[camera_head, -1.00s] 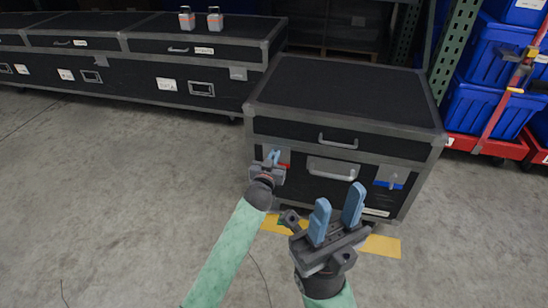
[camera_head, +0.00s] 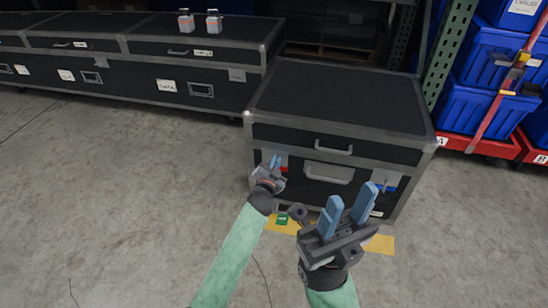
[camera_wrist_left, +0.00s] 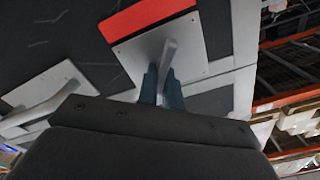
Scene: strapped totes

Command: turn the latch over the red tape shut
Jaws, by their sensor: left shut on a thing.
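The black case (camera_head: 340,100) with grey metal edges stands on the floor in front of me. The red tape (camera_head: 283,169) is on its front at the left; it shows large in the left wrist view (camera_wrist_left: 146,16). The latch (camera_wrist_left: 168,52) is a grey lever on a metal plate just by the red tape. My left gripper (camera_head: 274,163) is shut on this latch, with its blue fingers on either side of the lever. My right gripper (camera_head: 348,207) is open and empty, raised in front of the case's right part. A second latch plate with blue tape (camera_head: 385,186) is partly hidden behind it.
Handles (camera_head: 330,173) stick out of the case front. Yellow floor tape (camera_head: 378,244) and a small green item (camera_head: 282,219) lie before it. Long black cases (camera_head: 150,70) stand at the back left. Blue bins (camera_head: 487,115) stand at the right. Floor at left is clear.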

